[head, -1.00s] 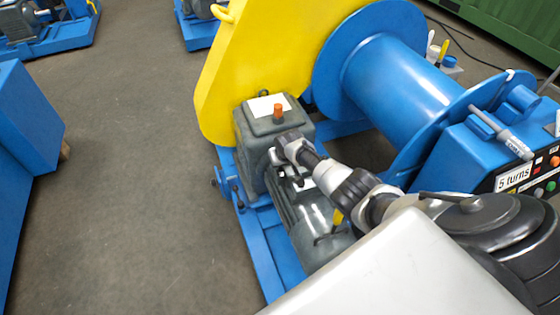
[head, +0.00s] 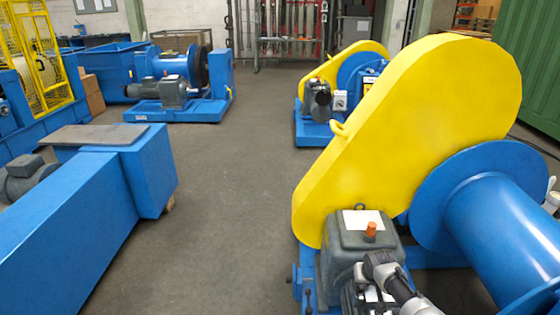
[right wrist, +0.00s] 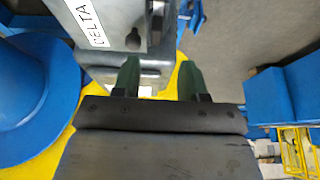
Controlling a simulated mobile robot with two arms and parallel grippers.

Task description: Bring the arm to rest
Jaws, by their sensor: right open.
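My right arm comes in from the lower right in the head view. Its gripper (head: 374,262) is just in front of the dark grey gearbox (head: 340,236), which carries a white label and an orange plug (head: 370,230). In the right wrist view the two green fingers (right wrist: 160,78) stand apart with nothing between them. A grey housing with a lettered white label (right wrist: 87,22) is close to the fingers there; I cannot tell whether they touch it. My left gripper is in neither view.
The yellow chain guard (head: 410,130) and blue drum (head: 500,220) stand right beside and behind the gearbox. A blue machine frame (head: 80,230) is at the left. Open grey floor (head: 225,200) lies between them. More blue machines (head: 180,85) stand farther back.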

